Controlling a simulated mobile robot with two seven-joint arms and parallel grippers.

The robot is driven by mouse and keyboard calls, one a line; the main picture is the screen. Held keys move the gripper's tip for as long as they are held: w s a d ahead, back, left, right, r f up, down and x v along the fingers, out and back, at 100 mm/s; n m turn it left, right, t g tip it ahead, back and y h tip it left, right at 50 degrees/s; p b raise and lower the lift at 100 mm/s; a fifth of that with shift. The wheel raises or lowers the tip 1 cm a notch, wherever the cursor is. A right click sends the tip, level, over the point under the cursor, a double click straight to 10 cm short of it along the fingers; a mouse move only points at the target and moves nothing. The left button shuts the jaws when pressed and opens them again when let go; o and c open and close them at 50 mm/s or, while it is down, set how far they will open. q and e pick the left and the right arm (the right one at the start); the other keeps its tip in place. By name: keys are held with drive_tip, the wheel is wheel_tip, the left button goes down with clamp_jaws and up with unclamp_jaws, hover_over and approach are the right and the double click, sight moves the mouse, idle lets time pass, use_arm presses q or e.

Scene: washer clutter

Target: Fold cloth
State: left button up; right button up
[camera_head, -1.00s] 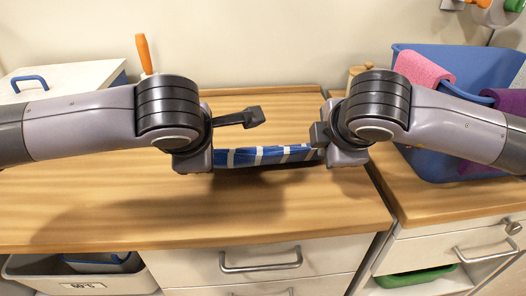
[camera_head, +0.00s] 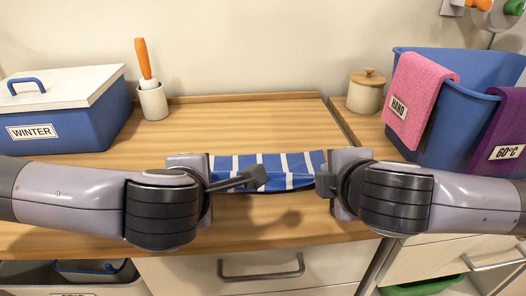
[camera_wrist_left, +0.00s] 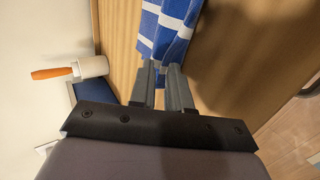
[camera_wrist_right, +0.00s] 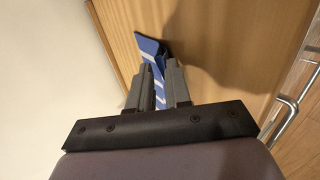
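The cloth (camera_head: 262,170) is blue with white stripes and spans between my two grippers over the wooden counter in the head view. My left gripper (camera_head: 208,170) is at its left end and my right gripper (camera_head: 326,168) at its right end. In the left wrist view the cloth (camera_wrist_left: 167,30) runs from between the narrowly spaced fingertips (camera_wrist_left: 161,66). In the right wrist view the cloth (camera_wrist_right: 150,48) passes between the fingers (camera_wrist_right: 158,72). Both grippers look shut on it. Its lower edge is dark, and I cannot tell whether it touches the counter.
A blue WINTER box (camera_head: 80,122) and a white cup (camera_head: 153,102) with an orange-handled tool stand at the back left. A lidded jar (camera_head: 366,95) and a blue bin (camera_head: 450,110) with pink (camera_head: 418,98) and purple (camera_head: 503,135) cloths stand right. The counter (camera_head: 250,115) behind the cloth is clear.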

use_arm(q)
drive_tip(key=o, duration=0.4)
use_arm(e)
drive_tip(key=o, duration=0.4)
use_arm(q)
drive_tip(key=s+r, duration=0.6)
drive_tip(key=r, duration=0.3)
use_arm(e)
drive_tip(key=s+r, duration=0.6)
drive_tip(key=r, duration=0.3)
use_arm(q)
drive_tip(key=shift+s, duration=0.1)
